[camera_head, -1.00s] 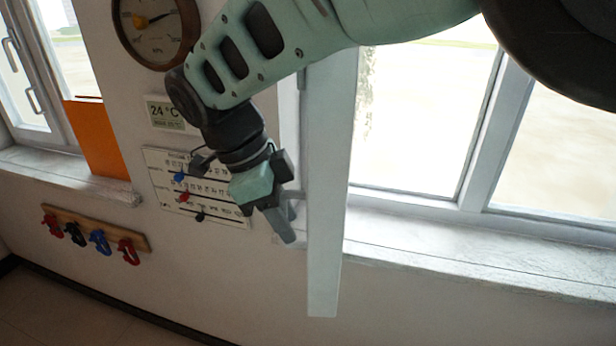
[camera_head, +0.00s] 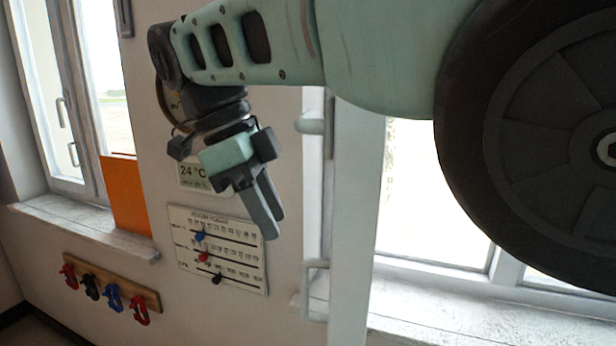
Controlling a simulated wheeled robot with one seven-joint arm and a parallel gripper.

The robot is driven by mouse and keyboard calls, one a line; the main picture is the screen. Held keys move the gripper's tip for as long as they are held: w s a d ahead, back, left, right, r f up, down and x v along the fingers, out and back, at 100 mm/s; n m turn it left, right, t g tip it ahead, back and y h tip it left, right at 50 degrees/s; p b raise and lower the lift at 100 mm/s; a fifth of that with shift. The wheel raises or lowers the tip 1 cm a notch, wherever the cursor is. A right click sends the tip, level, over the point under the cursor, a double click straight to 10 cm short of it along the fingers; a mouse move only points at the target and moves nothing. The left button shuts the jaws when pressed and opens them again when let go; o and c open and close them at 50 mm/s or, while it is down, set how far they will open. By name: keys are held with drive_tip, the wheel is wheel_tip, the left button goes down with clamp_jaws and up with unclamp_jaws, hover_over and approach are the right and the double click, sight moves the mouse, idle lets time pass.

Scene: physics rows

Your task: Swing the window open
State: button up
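The window (camera_head: 440,200) on the right has a pale frame, partly covered by my arm. Its sash (camera_head: 352,230) stands out from the wall, seen nearly edge-on, so it is at least partly swung open. A pale bar handle (camera_head: 316,290) is low on the sash's left face. A rounded pale knob or lever (camera_head: 312,124) sits higher up. My gripper (camera_head: 272,222) hangs left of the sash, in front of the wall, apart from both handles. Its fingers lie close together and appear shut, with nothing between them.
Another window (camera_head: 75,110) with its own handles is at the left, an orange panel (camera_head: 124,195) beside it. A chart (camera_head: 218,250), a thermometer display (camera_head: 195,176) and a hook rack (camera_head: 110,283) are on the wall. A sill (camera_head: 430,325) runs under the right window.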

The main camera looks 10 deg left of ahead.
drive_tip(key=shift+p+v, duration=0.75)
drive_tip(key=shift+v, duration=1.65)
